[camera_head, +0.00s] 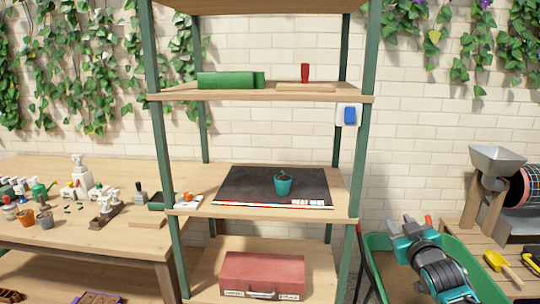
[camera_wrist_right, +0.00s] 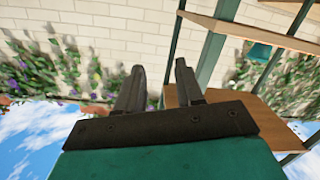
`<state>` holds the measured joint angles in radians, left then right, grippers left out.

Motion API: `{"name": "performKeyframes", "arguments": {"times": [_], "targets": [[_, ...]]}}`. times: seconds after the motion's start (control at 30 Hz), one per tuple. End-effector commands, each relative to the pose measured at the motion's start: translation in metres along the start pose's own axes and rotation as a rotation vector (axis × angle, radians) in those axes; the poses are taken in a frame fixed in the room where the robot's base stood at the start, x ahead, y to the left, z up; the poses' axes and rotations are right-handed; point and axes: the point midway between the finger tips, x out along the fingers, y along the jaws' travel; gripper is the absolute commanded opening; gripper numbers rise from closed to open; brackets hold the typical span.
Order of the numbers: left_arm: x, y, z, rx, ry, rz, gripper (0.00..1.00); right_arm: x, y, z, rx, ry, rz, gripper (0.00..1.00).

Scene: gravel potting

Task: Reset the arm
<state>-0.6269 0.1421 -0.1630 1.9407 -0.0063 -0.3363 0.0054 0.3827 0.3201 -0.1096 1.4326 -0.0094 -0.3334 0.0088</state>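My right gripper (camera_head: 408,228) is raised in front of the green wheelbarrow at the lower right of the head view. In the right wrist view its two dark fingers (camera_wrist_right: 160,68) stand apart with nothing between them, and the brick wall shows behind. My left arm and gripper are not in view. A teal pot (camera_head: 283,185) with a small plant stands upright on a black mat (camera_head: 232,184) on the middle shelf, well away from my gripper. A teal shape, likely this pot, shows in the right wrist view (camera_wrist_right: 259,52).
A green-posted shelf rack (camera_head: 367,180) stands in the centre. The green wheelbarrow (camera_head: 378,248) sits close below and behind my right arm. A hopper machine (camera_head: 497,160) is at right. A wooden table (camera_head: 110,240) with pots and bottles is at left.

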Motion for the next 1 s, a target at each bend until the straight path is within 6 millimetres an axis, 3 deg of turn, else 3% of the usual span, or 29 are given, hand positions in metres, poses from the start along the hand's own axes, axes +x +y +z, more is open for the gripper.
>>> {"name": "performKeyframes", "arguments": {"times": [0.03,0.17,0.27,0.5,0.6,0.73,0.87,1.0], "targets": [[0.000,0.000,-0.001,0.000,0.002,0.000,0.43,-0.013,-0.017,0.020,0.005,-0.025,-0.026,0.37],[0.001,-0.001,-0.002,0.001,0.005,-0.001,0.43,-0.051,-0.059,0.067,0.024,-0.091,-0.090,0.37],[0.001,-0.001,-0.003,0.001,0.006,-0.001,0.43,-0.091,-0.093,0.104,0.047,-0.151,-0.145,0.37],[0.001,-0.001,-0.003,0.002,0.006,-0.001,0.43,-0.207,-0.161,0.173,0.126,-0.303,-0.258,0.37],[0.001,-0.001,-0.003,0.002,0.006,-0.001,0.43,-0.253,-0.180,0.189,0.160,-0.361,-0.290,0.37],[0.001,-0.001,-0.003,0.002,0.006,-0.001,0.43,-0.297,-0.194,0.199,0.195,-0.417,-0.315,0.37],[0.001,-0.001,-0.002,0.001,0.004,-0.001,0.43,-0.320,-0.201,0.203,0.214,-0.447,-0.326,0.37],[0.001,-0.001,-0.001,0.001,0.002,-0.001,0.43,-0.324,-0.202,0.203,0.218,-0.452,-0.328,0.37]]}}
